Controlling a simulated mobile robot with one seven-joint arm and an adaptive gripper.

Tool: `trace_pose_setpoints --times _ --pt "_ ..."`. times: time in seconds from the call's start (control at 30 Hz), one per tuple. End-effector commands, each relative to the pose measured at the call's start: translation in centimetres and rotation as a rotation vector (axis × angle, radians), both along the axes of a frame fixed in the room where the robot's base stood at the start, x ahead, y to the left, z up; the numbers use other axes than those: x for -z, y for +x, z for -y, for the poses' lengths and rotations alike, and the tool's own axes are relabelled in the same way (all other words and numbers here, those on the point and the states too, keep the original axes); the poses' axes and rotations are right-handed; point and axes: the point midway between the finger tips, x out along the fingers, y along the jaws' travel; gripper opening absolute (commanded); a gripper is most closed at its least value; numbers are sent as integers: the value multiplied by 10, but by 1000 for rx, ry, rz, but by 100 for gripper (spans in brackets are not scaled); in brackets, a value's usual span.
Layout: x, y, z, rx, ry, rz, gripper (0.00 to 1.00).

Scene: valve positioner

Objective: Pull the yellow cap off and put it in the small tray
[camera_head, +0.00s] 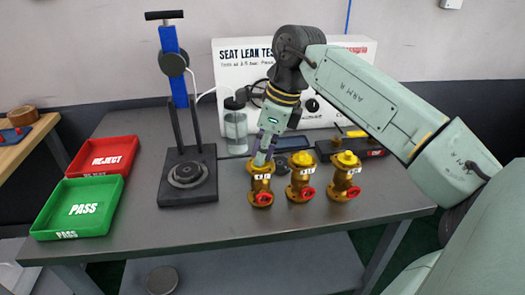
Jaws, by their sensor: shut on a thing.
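Three yellow-brass valves with red side ports stand in a row on the grey table: the left valve (259,186), the middle valve (301,180) and the right valve (343,178). My gripper (262,161) points down at the top of the left valve and is shut on its yellow cap. The fingers mostly hide this cap, and I cannot tell whether it is still seated. The middle and right valves show yellow tops. A small dark flat thing (292,143) behind the valves may be the small tray; its inside is unclear.
A green PASS tray (78,230) and a red REJECT tray (90,172) lie at the left. A blue-column press stand (187,190) and a clear bottle (236,130) stand left of my gripper. A white test box (228,62) stands behind. The table front is clear.

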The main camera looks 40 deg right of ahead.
Motion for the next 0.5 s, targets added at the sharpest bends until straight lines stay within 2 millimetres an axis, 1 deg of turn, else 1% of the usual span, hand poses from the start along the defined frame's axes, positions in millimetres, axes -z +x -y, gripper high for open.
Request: trace_pose_setpoints --times 0.5 --pt "-9 0 0 -1 0 1 0"
